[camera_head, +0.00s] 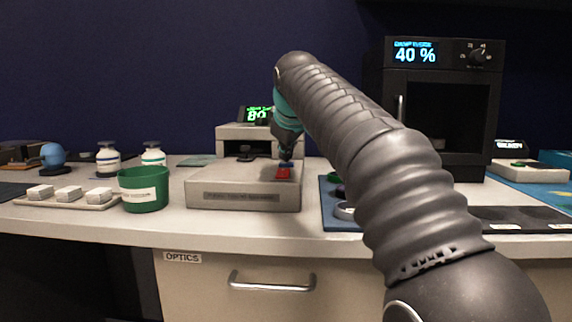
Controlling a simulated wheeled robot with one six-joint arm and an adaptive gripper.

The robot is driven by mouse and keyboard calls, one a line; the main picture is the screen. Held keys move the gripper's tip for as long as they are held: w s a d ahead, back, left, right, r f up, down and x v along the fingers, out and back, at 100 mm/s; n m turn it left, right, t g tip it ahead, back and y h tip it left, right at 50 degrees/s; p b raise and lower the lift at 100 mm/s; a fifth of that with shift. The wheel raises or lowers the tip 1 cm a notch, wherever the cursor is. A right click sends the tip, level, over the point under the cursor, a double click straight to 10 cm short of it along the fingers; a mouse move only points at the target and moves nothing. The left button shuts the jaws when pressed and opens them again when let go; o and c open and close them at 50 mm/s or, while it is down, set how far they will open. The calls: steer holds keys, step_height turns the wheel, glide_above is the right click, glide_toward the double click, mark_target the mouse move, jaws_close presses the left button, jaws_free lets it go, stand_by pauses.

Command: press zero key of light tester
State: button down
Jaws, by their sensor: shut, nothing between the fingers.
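The light tester (245,192) is a pale grey box on the bench, left of centre, with a raised back part and a small tilted screen (257,115) showing green digits, partly hidden by my arm. A red key (283,174) and a blue key (287,165) sit at the right of its top face. I cannot read which key is zero. My gripper (286,156) points down just above these keys, with its fingers shut and empty. Its tips are close to the blue key; I cannot tell whether they touch it.
A green cup (143,189), a tray of white blocks (68,198) and two bottles stand left of the tester. A blue mat (328,205) lies to its right, partly behind my arm. A black oven-like unit (440,110) reading 40 % stands at the back right.

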steer(key=shift+f, duration=0.3)
steer(key=shift+r, duration=0.1)
stand_by(0.4)
steer(key=shift+r+p, duration=0.75)
steer(key=shift+p, duration=0.1)
step_height(320, 180, up, 3)
steer(key=p, duration=0.3)
steer(key=shift+f, duration=0.1)
steer(key=shift+r, duration=1.1)
